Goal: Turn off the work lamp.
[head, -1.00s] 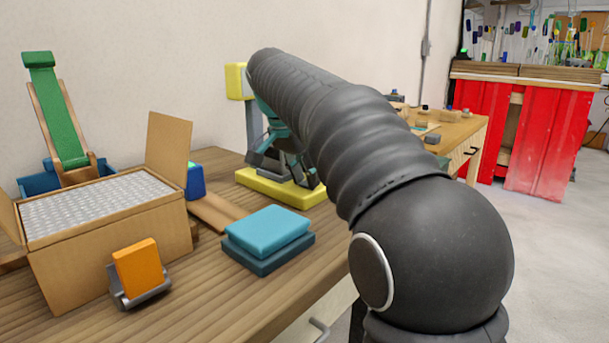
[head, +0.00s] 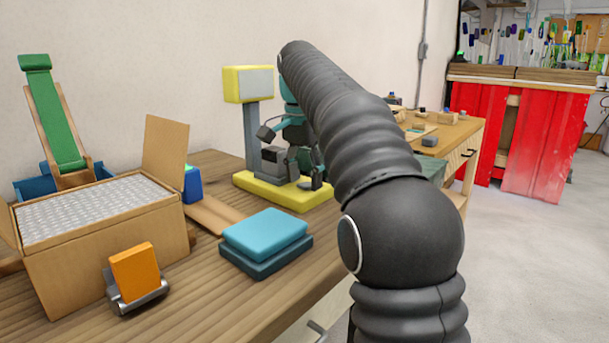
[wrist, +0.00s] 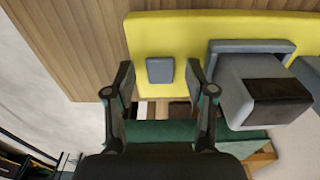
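The work lamp has a yellow head with a pale face (head: 256,83), a grey post and a yellow base (head: 262,193) on the wooden bench. I cannot tell whether it is lit. In the wrist view its base (wrist: 205,25) carries a small grey square (wrist: 160,70), perhaps a switch, and a larger grey block with a dark face (wrist: 262,92). My gripper (wrist: 160,82) is open and empty, its fingertips on either side of the small grey square. Whether they touch the base is unclear. In the head view, my arm partly hides the gripper, which is over the base's right part.
A cardboard box (head: 110,255), an orange block on a grey holder (head: 135,272) and stacked blue blocks (head: 265,235) occupy the bench's left and front. A green ramp (head: 52,115) stands behind. A red cabinet (head: 525,135) is far right, with open floor before it.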

